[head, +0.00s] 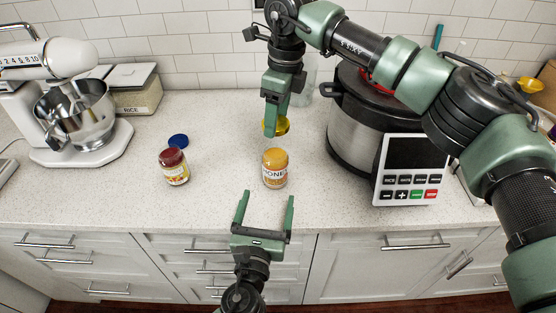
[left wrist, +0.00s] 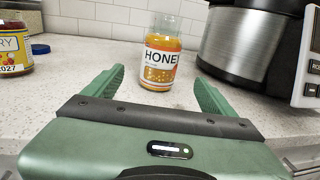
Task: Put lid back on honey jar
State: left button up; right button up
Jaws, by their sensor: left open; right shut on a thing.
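The honey jar (head: 275,172) stands upright on the counter, its orange-and-white label facing me. It also shows in the left wrist view (left wrist: 160,62), where its glass top has no lid on it. My right gripper (head: 270,131) is shut on a yellow lid (head: 283,125), partly hidden by the fingers, behind and above the jar in the head view. My left gripper (head: 267,197) is open and empty in front of the jar, its fingers pointing towards it. In the left wrist view the jar stands beyond and between the two fingertips.
A large cooker (head: 352,135) stands close on the right. A stand mixer (head: 75,115) and a rice container (head: 135,90) are at the left. Counter around the honey jar is clear.

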pick_arm(q)
jog(key=shift+s+r, duration=0.25)
jog(key=shift+s, duration=0.2)
pick_arm(e)
jog(key=shift+s+a+r, duration=0.1)
jog(key=shift+s+r, duration=0.2)
jog(key=shift+s, duration=0.3)
pick_arm(q)
jog(key=shift+w, duration=0.4)
pick_arm(e)
jog(key=shift+w, duration=0.1)
pick_arm(q)
jog(key=w, duration=0.3)
jog(key=w+d, duration=0.1)
jog(key=w, duration=0.3)
jog(key=w+d, duration=0.1)
jog(key=w, duration=0.3)
jog(key=shift+w+f, duration=0.1)
pick_arm(e)
jog(key=shift+w+f, duration=0.1)
pick_arm(q)
grip_shut()
pick_arm(e)
send_over(276, 152)
jog(key=shift+f, duration=2.5)
